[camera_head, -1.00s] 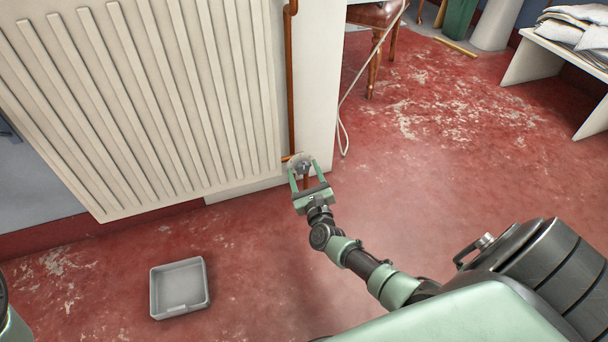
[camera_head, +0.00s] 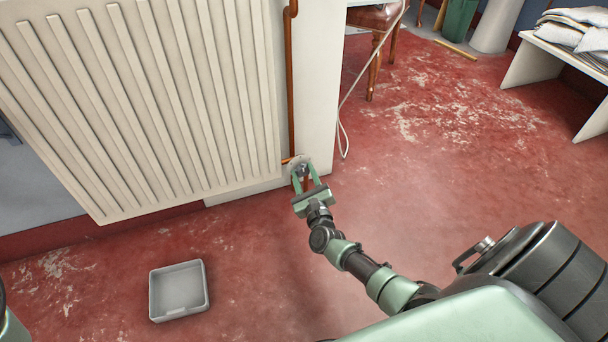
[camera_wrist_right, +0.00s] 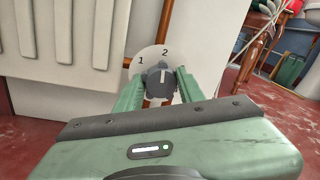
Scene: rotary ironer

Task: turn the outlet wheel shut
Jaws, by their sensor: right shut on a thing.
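The outlet wheel (camera_wrist_right: 160,83) is a small dark knob with a pale mark, in front of a pale round plate (camera_wrist_right: 148,57) marked 1 and 2. It sits at the lower right corner of the cream radiator (camera_head: 150,100), by a copper pipe (camera_head: 291,80). My right gripper (camera_head: 303,175) reaches it from the front. In the right wrist view its green fingers (camera_wrist_right: 160,90) are shut on the wheel, one on each side. The wheel's pale mark points roughly up, near the 2. My left gripper is not in view.
A grey tray (camera_head: 179,290) lies on the red floor below the radiator. A pale cable (camera_head: 343,125) hangs to the right of the wall edge. A wooden chair (camera_head: 376,50) and a white bench with folded cloths (camera_head: 575,30) stand farther back. The floor at right is clear.

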